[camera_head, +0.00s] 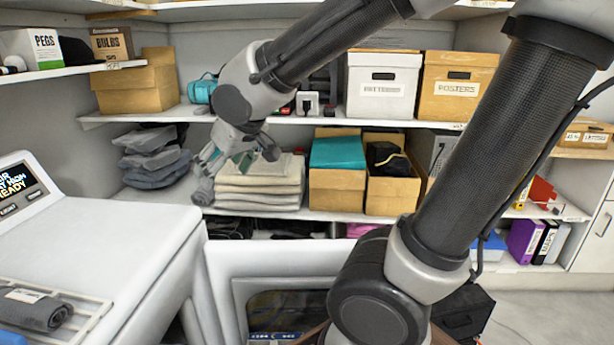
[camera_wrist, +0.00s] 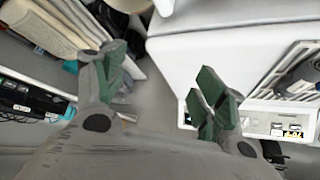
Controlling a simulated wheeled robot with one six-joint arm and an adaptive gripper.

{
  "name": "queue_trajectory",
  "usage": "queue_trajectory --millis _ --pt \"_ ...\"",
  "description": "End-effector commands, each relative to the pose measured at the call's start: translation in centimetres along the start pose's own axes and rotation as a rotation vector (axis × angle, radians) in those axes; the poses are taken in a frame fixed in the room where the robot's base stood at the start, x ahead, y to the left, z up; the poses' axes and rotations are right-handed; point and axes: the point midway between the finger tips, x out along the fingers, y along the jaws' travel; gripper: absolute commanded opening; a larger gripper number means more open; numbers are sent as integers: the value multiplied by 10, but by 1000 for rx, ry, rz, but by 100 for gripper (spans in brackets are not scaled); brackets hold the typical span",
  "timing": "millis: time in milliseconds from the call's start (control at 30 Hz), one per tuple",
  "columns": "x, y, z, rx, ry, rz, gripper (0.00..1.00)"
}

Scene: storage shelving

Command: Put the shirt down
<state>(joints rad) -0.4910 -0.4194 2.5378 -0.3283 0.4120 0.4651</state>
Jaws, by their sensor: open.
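Which cloth is the task's shirt is not certain. Folded dark grey shirts (camera_head: 155,160) are stacked on the middle shelf at left. A folded pale stack (camera_head: 262,185) sits to their right and shows at upper left in the wrist view (camera_wrist: 48,28). A rolled dark grey garment (camera_head: 36,312) lies on the rack at lower left. My gripper (camera_head: 222,160) is in front of the shelf, by the pale stack's left end. In the wrist view (camera_wrist: 160,92) its green-padded fingers are spread with nothing between them. A small grey shape (camera_head: 202,190) below it is unclear.
A white machine (camera_head: 110,240) with a lit display stands at left. Cardboard boxes (camera_head: 337,188) stand right of the pale stack, and a shelf (camera_head: 290,118) runs above it. A white open-fronted unit (camera_head: 285,262) stands below. My arm hides part of the shelving.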

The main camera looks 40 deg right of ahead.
Motion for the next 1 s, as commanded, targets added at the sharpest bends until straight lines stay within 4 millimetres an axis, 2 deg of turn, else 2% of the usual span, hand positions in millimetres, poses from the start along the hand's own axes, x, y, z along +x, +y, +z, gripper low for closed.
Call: queue_trajectory --millis 33,100,200,333,467,767,933,1000 --pt "-23 42 21 68 -31 65 71" --pt "-51 77 59 131 -100 120 71" --pt "-84 100 106 200 -180 147 71" --pt "-108 103 144 245 -242 141 71" --pt "-116 102 157 258 -264 132 71" --pt "-116 101 158 256 -267 131 71" --pt "-116 101 157 256 -267 131 100" --pt "-116 101 157 256 -267 131 100"
